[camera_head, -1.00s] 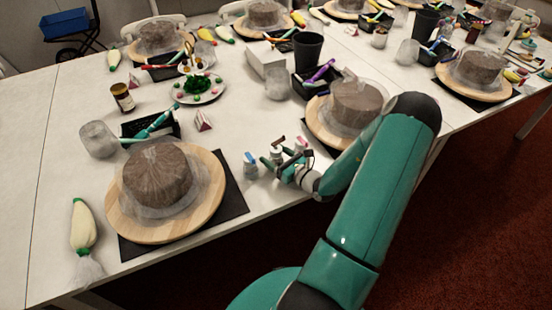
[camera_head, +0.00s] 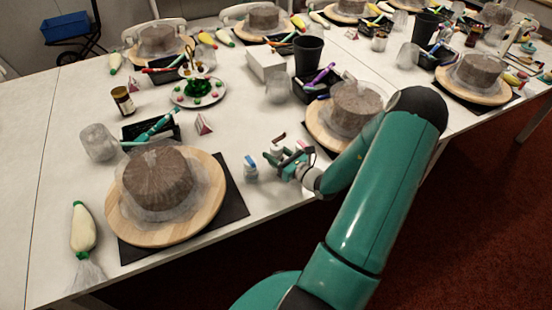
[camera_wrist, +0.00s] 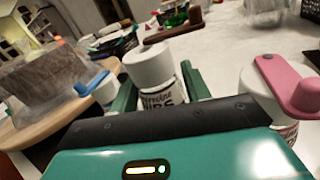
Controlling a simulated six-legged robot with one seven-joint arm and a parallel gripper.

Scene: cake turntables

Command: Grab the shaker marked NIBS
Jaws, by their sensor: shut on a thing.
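The NIBS shaker (camera_wrist: 163,97) is upright in the wrist view, with a white cap and a white label whose dark letters are partly readable. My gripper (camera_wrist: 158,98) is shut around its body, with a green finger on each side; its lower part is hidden. A brown lever-like piece (camera_wrist: 176,29) shows just beyond the cap; I cannot tell whether it is joined to it. In the head view my gripper (camera_head: 287,163) is low at the table's near edge, and the held shaker is partly hidden by it.
A blue-topped shaker (camera_head: 250,168) stands left of my gripper. A pink-topped shaker (camera_wrist: 287,88) is close on the right in the wrist view. Cakes on wooden turntables stand on both sides, the nearest left one with a bare board rim (camera_head: 208,205). A black cup (camera_head: 308,52) stands farther back.

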